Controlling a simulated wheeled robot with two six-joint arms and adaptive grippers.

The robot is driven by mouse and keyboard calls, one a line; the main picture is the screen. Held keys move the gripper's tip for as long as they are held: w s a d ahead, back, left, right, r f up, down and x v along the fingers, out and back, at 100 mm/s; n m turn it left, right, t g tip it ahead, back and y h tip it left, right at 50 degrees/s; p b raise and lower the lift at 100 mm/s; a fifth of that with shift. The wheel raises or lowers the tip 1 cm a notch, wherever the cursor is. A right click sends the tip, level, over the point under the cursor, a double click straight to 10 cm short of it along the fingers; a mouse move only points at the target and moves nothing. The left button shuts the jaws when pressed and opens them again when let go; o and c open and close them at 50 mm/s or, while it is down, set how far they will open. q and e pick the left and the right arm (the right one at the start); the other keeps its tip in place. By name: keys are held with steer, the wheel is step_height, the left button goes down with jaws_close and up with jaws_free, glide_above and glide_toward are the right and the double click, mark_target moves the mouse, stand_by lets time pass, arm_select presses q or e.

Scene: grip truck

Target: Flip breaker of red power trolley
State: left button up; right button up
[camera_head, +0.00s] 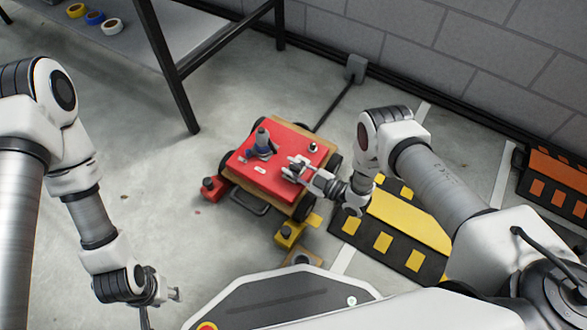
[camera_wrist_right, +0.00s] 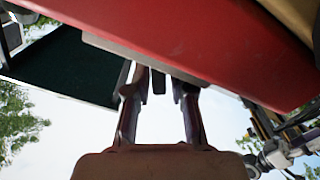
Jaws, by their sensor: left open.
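The red power trolley (camera_head: 262,178) stands on the floor in the middle of the head view, with a grey-blue plug-like part (camera_head: 262,143) and a small white-topped knob (camera_head: 312,148) on its red top. My right gripper (camera_head: 292,168) is at the right part of that top. In the right wrist view a red panel (camera_wrist_right: 200,35) fills the upper part, and the fingers of my right gripper (camera_wrist_right: 160,85) reach its grey edge. A small dark piece shows between the fingers; whether they grip it is unclear. My left gripper (camera_head: 162,304) is open and empty, low at the left, away from the trolley.
A dark-framed table (camera_head: 172,75) with tape rolls stands at the upper left. A black and yellow ramp (camera_head: 405,225) lies right of the trolley. A cable runs from the trolley to a wall box (camera_head: 355,68). The floor left of the trolley is mostly clear.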

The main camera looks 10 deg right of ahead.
mark_target(300, 158)
jaws_close()
steer(key=shift+r, duration=0.1)
steer(key=shift+w+d+r+m, duration=0.1)
steer(key=shift+w+d+m, duration=0.05)
steer(key=shift+m, duration=0.5)
steer(key=shift+w+d+m, duration=0.15)
steer(key=shift+m, duration=0.5)
steer(key=m, duration=0.2)
steer(key=shift+w+d+m, duration=0.3)
steer(key=m+b, duration=0.1)
steer(key=m, duration=0.2)
steer(key=w+d+m+b, duration=0.1)
steer(key=m, duration=0.2)
steer(key=shift+w+d+f, duration=0.2)
